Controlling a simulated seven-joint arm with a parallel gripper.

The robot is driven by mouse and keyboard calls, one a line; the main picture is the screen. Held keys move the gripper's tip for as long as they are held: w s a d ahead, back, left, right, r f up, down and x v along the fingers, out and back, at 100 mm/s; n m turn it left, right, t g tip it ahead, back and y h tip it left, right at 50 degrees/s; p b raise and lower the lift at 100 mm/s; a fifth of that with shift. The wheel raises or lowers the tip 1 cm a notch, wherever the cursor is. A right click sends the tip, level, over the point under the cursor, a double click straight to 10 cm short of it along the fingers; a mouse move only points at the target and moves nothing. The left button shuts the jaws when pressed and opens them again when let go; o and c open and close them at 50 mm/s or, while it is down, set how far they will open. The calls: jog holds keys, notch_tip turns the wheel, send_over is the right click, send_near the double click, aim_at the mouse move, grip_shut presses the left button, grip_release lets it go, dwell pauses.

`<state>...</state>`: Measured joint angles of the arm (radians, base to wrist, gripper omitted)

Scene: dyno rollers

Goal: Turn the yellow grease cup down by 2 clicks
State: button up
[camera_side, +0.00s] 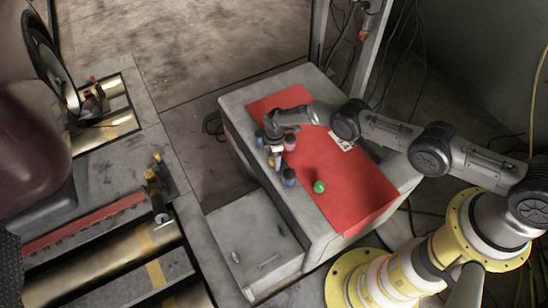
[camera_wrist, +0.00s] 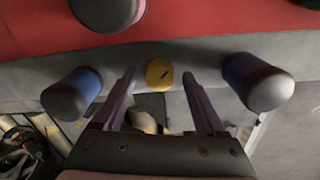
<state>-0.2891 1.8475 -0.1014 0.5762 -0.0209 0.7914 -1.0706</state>
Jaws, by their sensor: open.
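The yellow grease cup (camera_wrist: 158,74) shows in the wrist view as a small round yellow top with a short dark slanted mark. My gripper (camera_wrist: 159,78) is open, with one finger to the left of the cup and one to the right. A gap shows on both sides, so the fingers look clear of it. Height between fingertips and cup is hard to tell. In the side view my gripper (camera_side: 277,157) points down at the near-left edge of the bench, and I cannot make out the yellow cup there.
A blue cup (camera_wrist: 76,92) stands left of my fingers and a dark blue-purple one (camera_wrist: 258,82) right. A grey-topped pink cup (camera_wrist: 107,10) is behind.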

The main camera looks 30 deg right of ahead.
grip_shut()
dwell(0.5)
jog(key=shift+m, duration=0.4)
jog(key=m, duration=0.7)
jog(key=shift+m, duration=0.3)
jog(key=m, duration=0.4)
jog(key=shift+w, duration=0.1)
jog(key=shift+m, duration=2.2)
